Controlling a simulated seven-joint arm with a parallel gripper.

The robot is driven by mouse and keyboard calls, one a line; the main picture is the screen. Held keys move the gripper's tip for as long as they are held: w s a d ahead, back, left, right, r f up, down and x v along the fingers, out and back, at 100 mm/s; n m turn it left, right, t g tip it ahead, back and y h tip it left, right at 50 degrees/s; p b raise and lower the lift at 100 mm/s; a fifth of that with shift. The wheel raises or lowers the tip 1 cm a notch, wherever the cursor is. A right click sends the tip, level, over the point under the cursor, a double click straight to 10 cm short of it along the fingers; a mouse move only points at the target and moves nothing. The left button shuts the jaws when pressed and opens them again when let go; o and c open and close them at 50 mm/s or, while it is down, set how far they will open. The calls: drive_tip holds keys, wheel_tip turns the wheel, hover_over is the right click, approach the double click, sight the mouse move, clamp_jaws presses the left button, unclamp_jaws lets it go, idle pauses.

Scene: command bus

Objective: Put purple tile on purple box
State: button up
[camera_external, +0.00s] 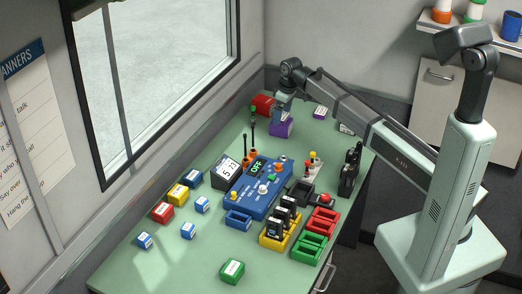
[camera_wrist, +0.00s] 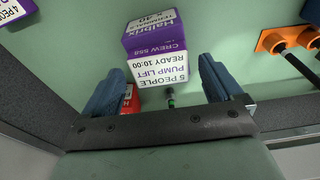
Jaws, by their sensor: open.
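My gripper (camera_external: 283,104) is open, above the purple box (camera_external: 280,129) at the far end of the green table. In the wrist view, a purple block stands between and beyond my open fingers (camera_wrist: 160,82). Its far face is the box front (camera_wrist: 153,27), marked Halbrix. Its nearer part, the purple tile (camera_wrist: 158,65), has a white label reading 5 PEOPLE, PUMP LIFT. The tile seems to lie on the box, but I cannot tell whether it rests flat. Neither finger clearly touches it.
Another purple-edged labelled piece (camera_external: 320,112) lies right of the box, and a red box (camera_external: 262,104) stands behind to the left. Dark upright levers on orange bases (camera_external: 250,156) stand nearby. A blue control panel (camera_external: 258,188) and several coloured tiles and trays fill the nearer table.

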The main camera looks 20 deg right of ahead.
sight(287, 117)
wheel_tip(287, 117, up, 12)
drive_tip(key=s+d, duration=0.1)
drive_tip(key=shift+s+f, duration=0.15)
drive_tip(key=shift+f, duration=0.1)
drive_tip(key=shift+d, duration=0.1)
idle(0.5)
